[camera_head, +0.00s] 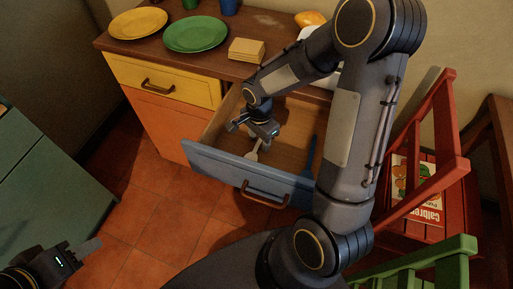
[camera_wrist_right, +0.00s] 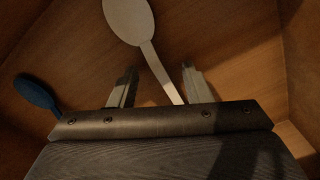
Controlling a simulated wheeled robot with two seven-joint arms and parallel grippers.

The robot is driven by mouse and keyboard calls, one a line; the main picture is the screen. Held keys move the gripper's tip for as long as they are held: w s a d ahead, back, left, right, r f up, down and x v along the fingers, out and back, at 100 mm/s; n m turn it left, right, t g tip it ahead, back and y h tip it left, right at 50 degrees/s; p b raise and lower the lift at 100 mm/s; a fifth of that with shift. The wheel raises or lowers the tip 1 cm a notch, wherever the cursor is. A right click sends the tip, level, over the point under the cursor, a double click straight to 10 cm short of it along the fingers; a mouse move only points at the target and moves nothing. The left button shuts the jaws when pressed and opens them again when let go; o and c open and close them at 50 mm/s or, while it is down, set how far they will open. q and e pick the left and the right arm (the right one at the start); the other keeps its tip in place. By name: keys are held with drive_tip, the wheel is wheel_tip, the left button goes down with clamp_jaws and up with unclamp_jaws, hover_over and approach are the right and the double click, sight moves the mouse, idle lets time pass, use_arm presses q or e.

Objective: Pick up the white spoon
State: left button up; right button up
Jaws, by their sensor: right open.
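The white spoon (camera_head: 253,153) lies in the open blue-fronted drawer (camera_head: 225,167). In the right wrist view its bowl (camera_wrist_right: 130,18) is beyond the fingertips and its handle runs back between the two fingers. My right gripper (camera_head: 262,137) is inside the drawer above the spoon, and hides part of it in the head view. In the wrist view this gripper (camera_wrist_right: 160,80) is open, with a finger on either side of the handle and gaps between. My left gripper (camera_head: 85,249) is at the bottom left, away from the drawer; its jaw state is unclear.
A blue utensil (camera_head: 311,150) lies in the drawer on the right; a blue spoon also shows in the wrist view (camera_wrist_right: 38,92). Plates (camera_head: 196,33) and a yellowish stack (camera_head: 247,51) stand on the countertop. A red chair (camera_head: 440,170) is at the right, a green cabinet (camera_head: 45,180) at the left.

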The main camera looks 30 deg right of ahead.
drive_tip(key=shift+f, duration=0.15)
clamp_jaws()
idle(0.4)
